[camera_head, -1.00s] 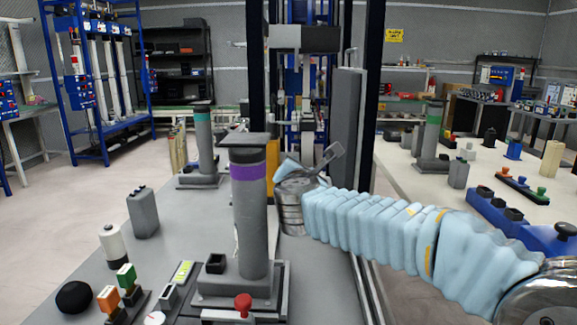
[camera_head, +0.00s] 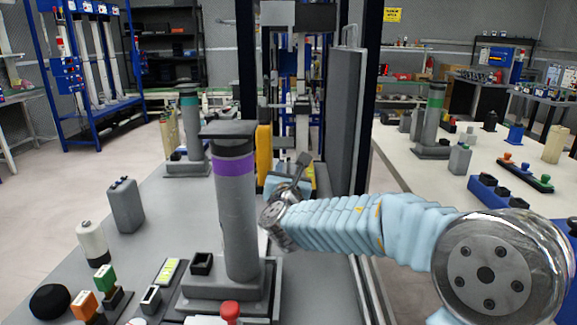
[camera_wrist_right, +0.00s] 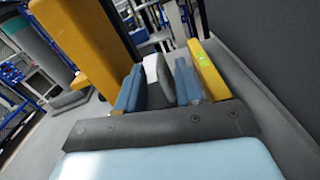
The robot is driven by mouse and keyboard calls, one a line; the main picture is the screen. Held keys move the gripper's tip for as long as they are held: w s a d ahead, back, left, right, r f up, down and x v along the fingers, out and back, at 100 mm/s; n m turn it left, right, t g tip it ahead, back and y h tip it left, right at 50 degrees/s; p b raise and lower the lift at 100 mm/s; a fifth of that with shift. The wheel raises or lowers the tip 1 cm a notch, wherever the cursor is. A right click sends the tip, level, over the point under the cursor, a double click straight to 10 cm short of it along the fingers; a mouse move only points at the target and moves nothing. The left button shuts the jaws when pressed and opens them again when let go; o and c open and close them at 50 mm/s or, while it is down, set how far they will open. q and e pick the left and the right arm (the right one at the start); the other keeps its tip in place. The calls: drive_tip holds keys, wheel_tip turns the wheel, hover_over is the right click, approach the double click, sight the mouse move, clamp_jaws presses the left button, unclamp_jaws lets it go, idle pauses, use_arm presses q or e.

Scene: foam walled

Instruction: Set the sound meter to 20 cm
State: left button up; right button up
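I cannot pick out a sound meter or a 20 cm mark with certainty. A grey column with a purple band (camera_head: 233,200) stands upright on a square base on the near bench. My right gripper (camera_head: 290,172) is just behind and right of it, partly hidden. In the right wrist view, its two blue fingers (camera_wrist_right: 158,85) stand apart with a grey piece with a pale stripe between them. Whether they grip this piece is unclear. A large yellow block (camera_wrist_right: 85,40) is at left and a thin yellow bar (camera_wrist_right: 207,70) at right of the fingers. My left gripper is out of view.
Bench clutter includes a grey canister (camera_head: 126,206), a white cylinder (camera_head: 93,243), a black knob (camera_head: 49,301), green and orange switches (camera_head: 95,292) and a red knob (camera_head: 230,312). A dark upright frame (camera_head: 368,100) stands behind my right arm.

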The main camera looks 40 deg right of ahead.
drive_tip(key=shift+x, duration=1.85)
clamp_jaws()
drive_tip(key=shift+s+a, duration=0.1)
drive_tip(key=shift+a, duration=0.05)
